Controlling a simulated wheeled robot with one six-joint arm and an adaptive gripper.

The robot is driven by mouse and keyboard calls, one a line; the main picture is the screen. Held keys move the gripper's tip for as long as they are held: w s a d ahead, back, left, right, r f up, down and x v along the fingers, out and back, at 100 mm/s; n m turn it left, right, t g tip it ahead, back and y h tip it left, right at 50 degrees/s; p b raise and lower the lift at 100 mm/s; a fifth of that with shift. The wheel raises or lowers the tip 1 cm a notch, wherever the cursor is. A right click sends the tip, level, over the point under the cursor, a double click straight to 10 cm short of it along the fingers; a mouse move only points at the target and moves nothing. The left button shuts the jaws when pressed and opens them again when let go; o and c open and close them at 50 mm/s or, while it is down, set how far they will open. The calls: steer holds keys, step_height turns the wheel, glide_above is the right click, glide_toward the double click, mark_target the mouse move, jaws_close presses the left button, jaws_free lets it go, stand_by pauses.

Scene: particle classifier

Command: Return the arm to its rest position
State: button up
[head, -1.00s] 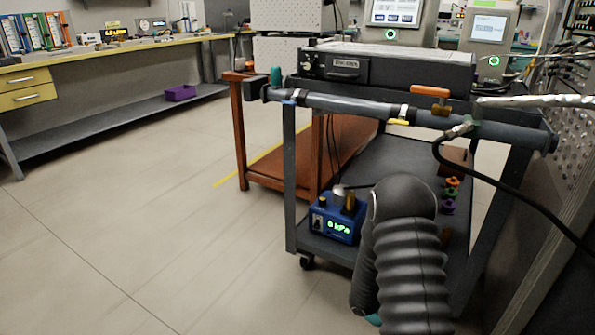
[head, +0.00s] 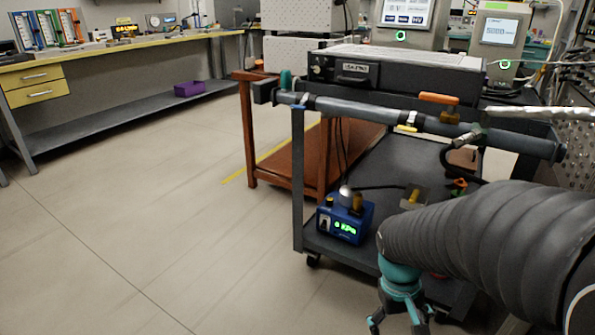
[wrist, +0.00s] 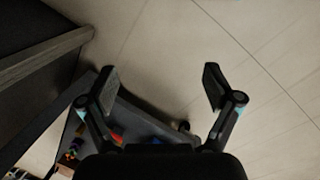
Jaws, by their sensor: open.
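My gripper (head: 396,318) hangs at the lower right of the head view, below the end of my arm, in front of the cart's lower shelf. Its fingertips are near the bottom edge of the picture. In the wrist view my gripper (wrist: 160,85) has its two fingers spread wide, with nothing between them but bare floor. My arm, in a dark ribbed sleeve, reaches in from the right and hides the right part of the cart's lower shelf.
A dark cart (head: 299,190) stands close ahead, with a long grey pipe (head: 365,112) along its front. A blue pressure box (head: 345,218) reading in kPa sits on its lower shelf. An orange-brown table (head: 248,135) stands behind. The floor (head: 120,230) to the left is clear.

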steer(key=s+a+r+t+y+p, duration=0.1)
steer(key=s+a+r+t, duration=0.1)
steer(key=r, duration=0.6)
steer(key=s+a+r+m+t+p, duration=0.1)
steer(key=s+a+r+t, duration=0.1)
steer(key=r, duration=0.6)
steer(key=s+t, duration=0.1)
steer(key=t, duration=0.1)
steer(key=shift+s+a+t+y, duration=0.2)
steer(key=shift+s+t+y, duration=0.1)
steer(key=shift+y, duration=0.1)
